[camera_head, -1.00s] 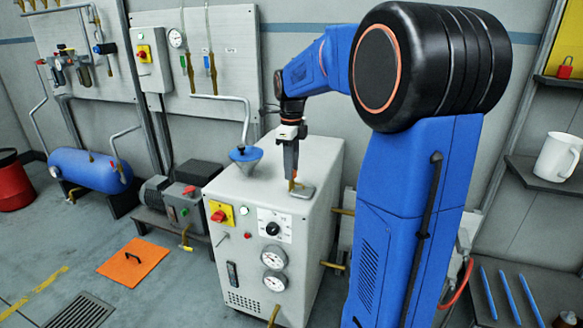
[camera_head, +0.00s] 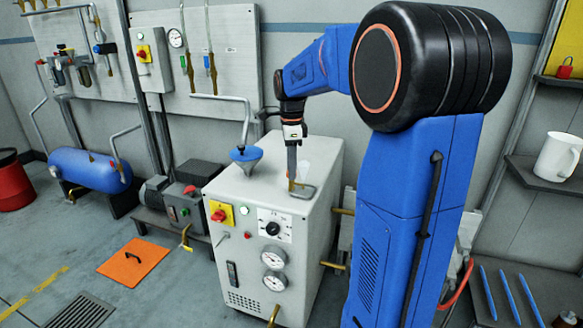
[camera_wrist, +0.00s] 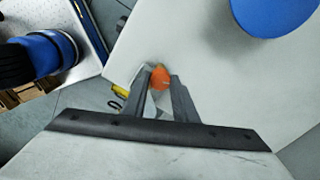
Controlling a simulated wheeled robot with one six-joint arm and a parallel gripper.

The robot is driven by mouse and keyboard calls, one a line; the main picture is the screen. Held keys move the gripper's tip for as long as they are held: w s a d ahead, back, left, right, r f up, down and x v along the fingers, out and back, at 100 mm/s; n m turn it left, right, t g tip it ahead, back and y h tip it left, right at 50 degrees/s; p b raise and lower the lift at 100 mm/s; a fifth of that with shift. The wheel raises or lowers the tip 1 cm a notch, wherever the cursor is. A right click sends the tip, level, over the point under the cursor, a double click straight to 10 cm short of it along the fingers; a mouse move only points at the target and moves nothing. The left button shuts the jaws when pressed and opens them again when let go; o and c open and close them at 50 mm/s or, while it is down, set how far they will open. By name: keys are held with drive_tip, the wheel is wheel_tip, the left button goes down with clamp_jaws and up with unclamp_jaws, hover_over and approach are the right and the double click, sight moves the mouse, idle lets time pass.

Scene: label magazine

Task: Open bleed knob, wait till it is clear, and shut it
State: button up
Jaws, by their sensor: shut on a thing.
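The bleed knob shows as a small orange round piece (camera_wrist: 159,80) between my fingertips in the wrist view. My gripper (camera_wrist: 161,74) is shut on it, one finger on each side. In the head view my gripper (camera_head: 292,176) points straight down onto the top of the white machine cabinet (camera_head: 255,187), and it hides the knob there. A small brass fitting (camera_head: 292,186) and a grey bracket-like plate (camera_head: 304,191) sit under the fingertips. A pale whitish patch (camera_head: 305,169) shows just right of the fingers; I cannot tell what it is.
A blue funnel (camera_head: 246,154) stands on the cabinet left of my gripper, below a bent grey pipe (camera_head: 247,115). The cabinet front carries a red switch (camera_head: 218,215), a dial (camera_head: 272,228) and two gauges (camera_head: 274,259). The cabinet top between funnel and gripper is bare.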

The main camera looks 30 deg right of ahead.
drive_tip(key=n, duration=1.3)
drive_tip(key=shift+n, duration=0.4)
drive_tip(key=n, duration=1)
drive_tip(key=shift+n, duration=0.4)
drive_tip(key=o, duration=1.1)
drive_tip(key=shift+c, duration=0.2)
drive_tip(key=shift+r, duration=0.15)
